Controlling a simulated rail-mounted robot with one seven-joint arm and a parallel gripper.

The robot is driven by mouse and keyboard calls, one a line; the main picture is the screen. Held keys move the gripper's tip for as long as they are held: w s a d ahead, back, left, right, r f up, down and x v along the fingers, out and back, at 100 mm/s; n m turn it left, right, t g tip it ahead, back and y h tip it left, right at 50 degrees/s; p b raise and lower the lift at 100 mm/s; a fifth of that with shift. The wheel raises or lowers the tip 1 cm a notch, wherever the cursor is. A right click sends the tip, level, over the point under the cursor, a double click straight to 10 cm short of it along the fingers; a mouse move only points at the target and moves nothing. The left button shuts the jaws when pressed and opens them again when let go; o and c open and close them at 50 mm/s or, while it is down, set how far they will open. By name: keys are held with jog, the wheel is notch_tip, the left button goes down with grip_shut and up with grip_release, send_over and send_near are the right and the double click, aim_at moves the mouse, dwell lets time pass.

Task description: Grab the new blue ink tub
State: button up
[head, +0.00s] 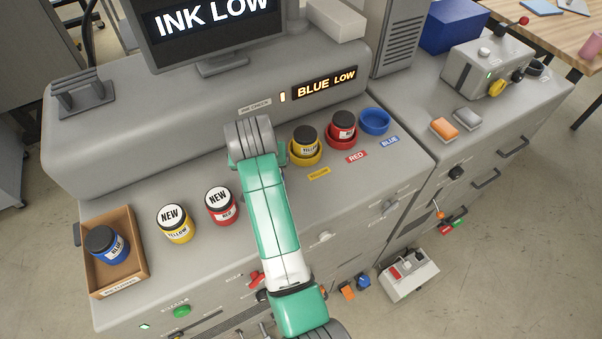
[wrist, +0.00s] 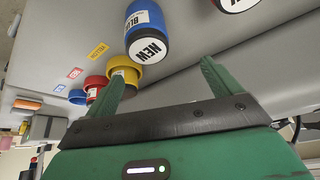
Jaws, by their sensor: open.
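The new blue tub (wrist: 147,32), with a white NEW lid and BLUE label, stands on the grey deck in the wrist view. In the head view it is not visible; my arm covers that part of the deck. My gripper (wrist: 162,69) is open and empty, its two green fingers pointing toward the tub. The tub is beyond the fingertips, apart from them. Another blue tub (head: 106,245), with a dark lid, sits in a brown box (head: 139,247) at the far left.
New yellow (head: 175,223) and new red (head: 221,206) tubs stand left of my arm. Right of it are a yellow holder (head: 306,159) and red holder (head: 341,142) with tubs, and an empty blue holder (head: 375,121). A sign (head: 325,83) reads BLUE LOW.

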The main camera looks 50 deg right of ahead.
jog(key=shift+s+d+f+g, duration=0.25)
jog(key=shift+s+d+f, duration=0.15)
jog(key=shift+f, duration=0.15)
jog(key=shift+s+d+f+g, duration=0.25)
jog(key=shift+s+d+f, duration=0.1)
jog(key=shift+f, duration=0.2)
jog(key=shift+w+a+f+y, duration=0.1)
jog(key=shift+a+y, duration=0.05)
jog(key=shift+y, duration=0.15)
jog(key=shift+w+f, duration=0.3)
jog(key=shift+f, duration=0.55)
jog(key=x, duration=0.5)
jog(key=shift+d+f+p, duration=0.2)
jog(key=shift+f+p, duration=0.1)
jog(key=c, duration=1.3)
jog(key=shift+r, duration=0.1)
